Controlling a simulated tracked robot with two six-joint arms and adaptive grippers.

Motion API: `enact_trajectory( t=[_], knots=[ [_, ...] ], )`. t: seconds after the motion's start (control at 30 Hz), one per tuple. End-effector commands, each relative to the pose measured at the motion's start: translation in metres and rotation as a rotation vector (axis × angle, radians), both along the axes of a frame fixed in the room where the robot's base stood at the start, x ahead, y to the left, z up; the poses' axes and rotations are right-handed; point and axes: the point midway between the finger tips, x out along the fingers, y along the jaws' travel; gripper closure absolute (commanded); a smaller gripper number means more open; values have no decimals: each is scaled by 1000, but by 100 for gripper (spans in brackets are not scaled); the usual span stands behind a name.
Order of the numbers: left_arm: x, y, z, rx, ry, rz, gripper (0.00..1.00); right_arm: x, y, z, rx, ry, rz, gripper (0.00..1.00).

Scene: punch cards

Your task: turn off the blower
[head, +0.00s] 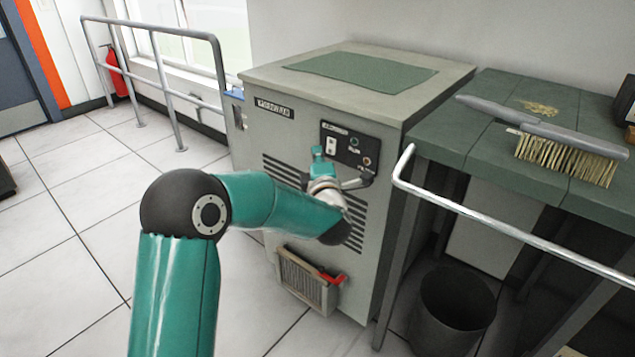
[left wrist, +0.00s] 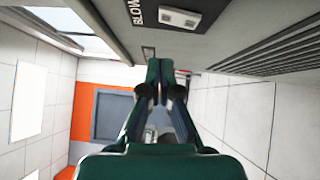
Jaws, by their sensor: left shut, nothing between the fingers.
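The blower cabinet (head: 390,112) is a grey-beige box with a black control panel (head: 345,160) on its front. A white rocker switch (head: 331,146) sits at the panel's upper left under a small label; I cannot tell which way it is set. It also shows in the left wrist view (left wrist: 180,18), beside lettering that reads "BLOW". My left gripper (head: 318,153) is at the panel's left edge, just left of and below the switch. Its green fingers are closed together and empty in the left wrist view (left wrist: 160,66); contact with the switch is not seen. My right gripper is out of view.
Two small indicators sit right of the switch. A filter tray (head: 303,285) with a red handle juts out low on the cabinet. A green bench (head: 480,120) with a brush (head: 545,135) and front rail (head: 500,222) stands right. A bin (head: 452,310) is below.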

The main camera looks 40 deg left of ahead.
Motion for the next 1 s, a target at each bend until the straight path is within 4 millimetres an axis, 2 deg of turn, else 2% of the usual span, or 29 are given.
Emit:
enact_trajectory(
  t=[0.03, 0.1, 0.4, 0.6, 1.0],
  knots=[
    [-8, -12, 3, 0, 2, -8, 100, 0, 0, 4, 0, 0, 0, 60],
    [-20, -23, 3, 0, 5, -8, 100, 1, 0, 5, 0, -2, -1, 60],
    [-60, -57, 7, -1, 3, -5, 100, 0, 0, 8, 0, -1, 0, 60],
    [-70, -65, 8, 0, 3, -2, 100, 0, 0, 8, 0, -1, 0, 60],
    [-70, -64, 8, 0, 3, -1, 100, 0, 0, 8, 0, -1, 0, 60]
  ],
)
